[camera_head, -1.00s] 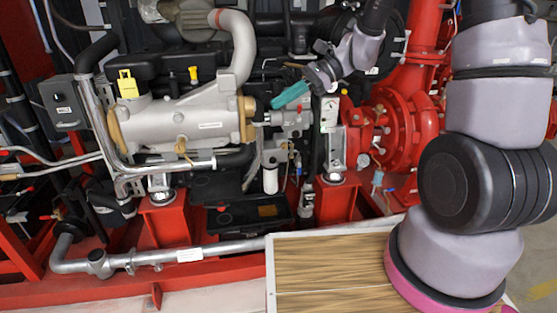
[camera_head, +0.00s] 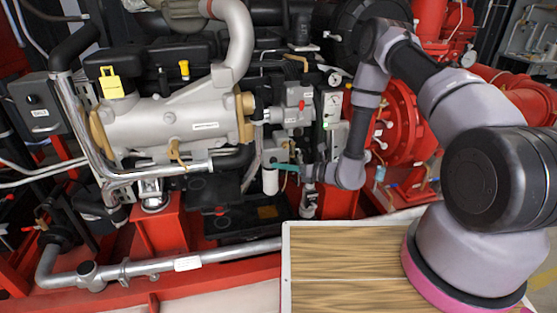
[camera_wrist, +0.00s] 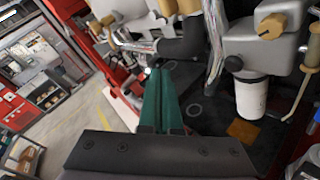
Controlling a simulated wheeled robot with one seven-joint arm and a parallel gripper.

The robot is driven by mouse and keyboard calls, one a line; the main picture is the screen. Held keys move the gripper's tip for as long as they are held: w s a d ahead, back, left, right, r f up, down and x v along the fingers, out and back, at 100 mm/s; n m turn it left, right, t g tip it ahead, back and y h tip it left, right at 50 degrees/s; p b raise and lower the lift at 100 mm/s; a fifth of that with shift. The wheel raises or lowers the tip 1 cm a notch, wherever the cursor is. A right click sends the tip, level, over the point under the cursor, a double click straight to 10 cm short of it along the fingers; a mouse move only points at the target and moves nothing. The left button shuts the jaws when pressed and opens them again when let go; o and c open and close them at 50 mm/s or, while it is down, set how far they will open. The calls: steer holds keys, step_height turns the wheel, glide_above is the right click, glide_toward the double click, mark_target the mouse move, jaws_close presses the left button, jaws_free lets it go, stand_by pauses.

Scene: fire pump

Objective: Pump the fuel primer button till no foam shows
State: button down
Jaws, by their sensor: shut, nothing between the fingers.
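My gripper (camera_head: 284,167) has teal fingers, closed together, and it is empty. In the head view it is just right of the grey filter housing (camera_head: 273,152) and the white filter canister (camera_head: 270,182) below it. In the wrist view the shut fingers (camera_wrist: 162,72) point forward, with the white canister (camera_wrist: 251,97) and grey housing (camera_wrist: 262,48) to their right. A tan knob (camera_wrist: 271,26) shows on the housing; I cannot tell if it is the primer button. A pale curved tube (camera_wrist: 213,42) runs beside the housing. No foam can be made out.
The silver engine block (camera_head: 170,125) is to the left and red pump parts (camera_head: 400,120) are to the right. A chrome pipe (camera_head: 215,252) crosses below. A wooden-topped surface (camera_head: 345,265) is in front. Hoses and fittings crowd the filter.

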mark_target(273, 161)
step_height(273, 161, down, 6)
steer(key=d+m+t+h, duration=0.1)
steer(key=m+t, duration=0.1)
steer(key=m, duration=0.1)
steer(key=shift+w+d+f, duration=0.15)
steer(key=shift+d+f, duration=0.05)
steer(key=shift+d, duration=0.15)
steer(key=shift+w, duration=0.1)
steer(key=w+a, duration=0.2)
steer(key=w, duration=0.6)
steer(key=shift+w+a, duration=0.15)
stand_by(1.7)
steer(key=shift+w+a, duration=0.1)
steer(key=shift+w, duration=0.3)
steer(key=shift+w+a, duration=0.25)
steer(key=shift+w, duration=0.6)
stand_by(1.0)
steer(key=shift+s+d, duration=0.2)
steer(key=shift+s, duration=0.45)
steer(key=shift+s+d, duration=0.15)
steer(key=shift+s, duration=0.45)
